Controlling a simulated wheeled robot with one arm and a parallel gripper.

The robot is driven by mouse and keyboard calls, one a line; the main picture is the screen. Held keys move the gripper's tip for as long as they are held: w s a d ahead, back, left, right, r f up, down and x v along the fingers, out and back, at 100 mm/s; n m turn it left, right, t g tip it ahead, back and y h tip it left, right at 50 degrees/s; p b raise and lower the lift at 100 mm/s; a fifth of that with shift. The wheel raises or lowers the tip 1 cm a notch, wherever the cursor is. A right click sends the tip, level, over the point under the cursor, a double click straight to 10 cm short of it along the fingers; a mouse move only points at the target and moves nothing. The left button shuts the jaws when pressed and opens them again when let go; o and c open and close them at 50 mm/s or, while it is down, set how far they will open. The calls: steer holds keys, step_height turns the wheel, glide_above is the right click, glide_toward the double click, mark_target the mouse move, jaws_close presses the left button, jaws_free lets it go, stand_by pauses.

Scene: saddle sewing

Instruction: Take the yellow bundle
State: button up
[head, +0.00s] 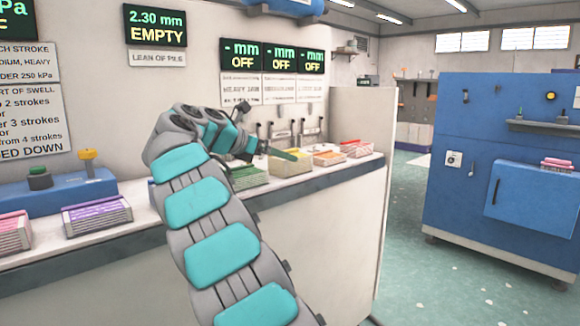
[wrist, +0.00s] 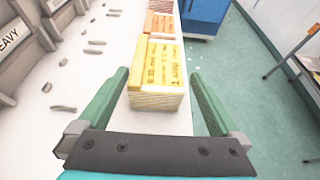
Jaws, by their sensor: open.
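The yellow bundle (wrist: 161,68) shows in the wrist view as a stack of sheets with a printed yellow top, lying on the white counter ahead of my gripper. In the head view the yellow bundle (head: 290,164) sits on the counter, partly behind a green finger. My gripper (wrist: 160,92) is open, with one green finger on each side of the bundle's near end. The fingers look apart from the bundle. My gripper also shows in the head view (head: 283,156), over the counter, and its far finger is hard to make out.
An orange bundle (head: 328,158) and a red bundle (head: 357,148) lie farther along the counter (head: 290,205). A green bundle (head: 245,178) is partly behind my arm. Purple sheets (head: 98,215) lie at left. A blue cabinet (head: 500,170) stands across the green floor.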

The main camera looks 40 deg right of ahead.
steer(key=x, duration=0.6)
steer(key=shift+w+d+f, duration=0.1)
steer(key=shift+w+f, duration=0.15)
steer(key=shift+c, duration=0.2)
steer(key=shift+r, duration=0.1)
steer(key=c, duration=1.4)
